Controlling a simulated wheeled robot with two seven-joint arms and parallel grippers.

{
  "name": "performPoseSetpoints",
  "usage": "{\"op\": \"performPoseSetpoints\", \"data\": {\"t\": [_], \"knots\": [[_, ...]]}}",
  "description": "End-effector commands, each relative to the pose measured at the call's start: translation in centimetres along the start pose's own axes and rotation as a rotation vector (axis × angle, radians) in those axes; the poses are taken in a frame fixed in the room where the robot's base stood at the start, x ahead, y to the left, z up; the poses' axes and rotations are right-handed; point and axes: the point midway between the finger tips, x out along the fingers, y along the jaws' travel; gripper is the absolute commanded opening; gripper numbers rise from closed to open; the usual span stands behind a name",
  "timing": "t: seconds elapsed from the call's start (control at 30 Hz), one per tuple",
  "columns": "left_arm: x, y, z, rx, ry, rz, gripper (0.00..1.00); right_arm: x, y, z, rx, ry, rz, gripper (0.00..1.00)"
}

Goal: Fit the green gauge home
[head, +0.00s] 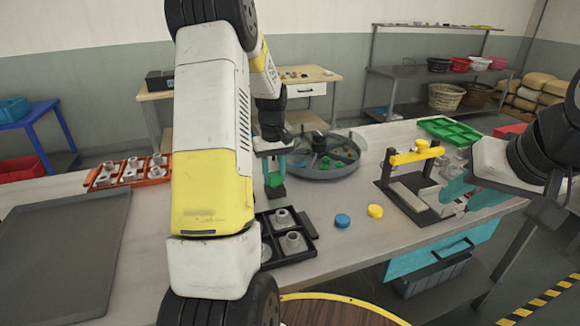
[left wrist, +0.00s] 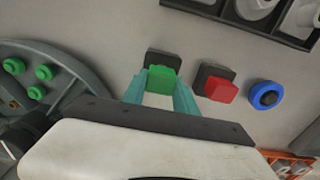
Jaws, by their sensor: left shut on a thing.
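The green gauge (head: 275,180) is a small green block between the teal fingers of my left gripper (head: 274,168). In the left wrist view the fingertips (left wrist: 160,84) are shut on the green gauge (left wrist: 162,79). A dark square block (left wrist: 162,57) lies just beyond the gauge and is partly hidden by it. In the head view a dark block (head: 276,193) shows right under the gauge; I cannot tell whether the gauge sits in it. My right gripper (head: 472,194) is at the right, its teal fingers apart, near the yellow-handled fixture.
A red block (left wrist: 221,90) on a dark square and a blue ring (left wrist: 266,95) lie beside the gauge. A round grey tray (head: 335,170) stands behind. A black tray (head: 312,240) of metal parts is in front. Blue (head: 342,220) and yellow (head: 375,211) discs lie right of it.

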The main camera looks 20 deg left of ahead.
Motion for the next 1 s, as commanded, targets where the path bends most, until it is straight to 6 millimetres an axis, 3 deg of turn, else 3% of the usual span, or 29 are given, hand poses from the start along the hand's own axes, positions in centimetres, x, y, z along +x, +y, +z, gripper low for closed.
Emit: {"op": "performPoseSetpoints", "data": {"t": [1.0], "knots": [[0.93, 0.00, 0.01, 0.000, 0.000, 0.000, 0.00, 0.00, 0.00, 0.00, 0.000, 0.000, 0.000, 0.36]]}}
